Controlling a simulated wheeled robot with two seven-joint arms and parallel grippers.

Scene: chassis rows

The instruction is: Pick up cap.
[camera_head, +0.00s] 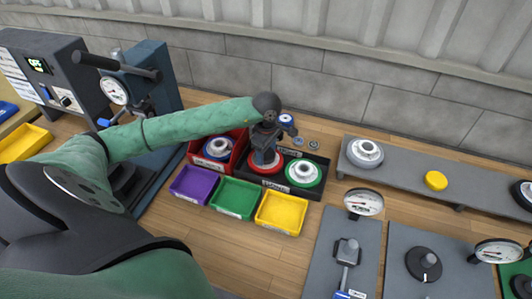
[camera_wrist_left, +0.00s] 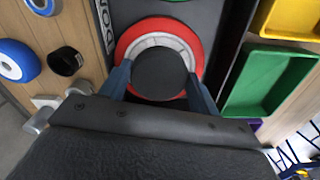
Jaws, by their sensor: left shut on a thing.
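A dark grey round cap (camera_wrist_left: 160,72) sits over a red-rimmed part with a white inner ring (camera_wrist_left: 133,42) in the left wrist view. My left gripper (camera_wrist_left: 159,80) has one finger on each side of the cap and is shut on it. In the head view my left gripper (camera_head: 264,158) points down over the red part (camera_head: 277,165) in a black tray (camera_head: 249,171). The gripper hides most of the cap there; I cannot tell whether the cap touches the part below. My right gripper is not in view.
A green-rimmed part (camera_head: 303,173) lies right of the gripper in the same tray. A red bin (camera_head: 235,135) stands left. Purple (camera_head: 193,188), green (camera_head: 234,200) and yellow (camera_head: 281,215) bins stand in front. A grey shelf (camera_head: 400,175) stands right, a press (camera_head: 160,80) left.

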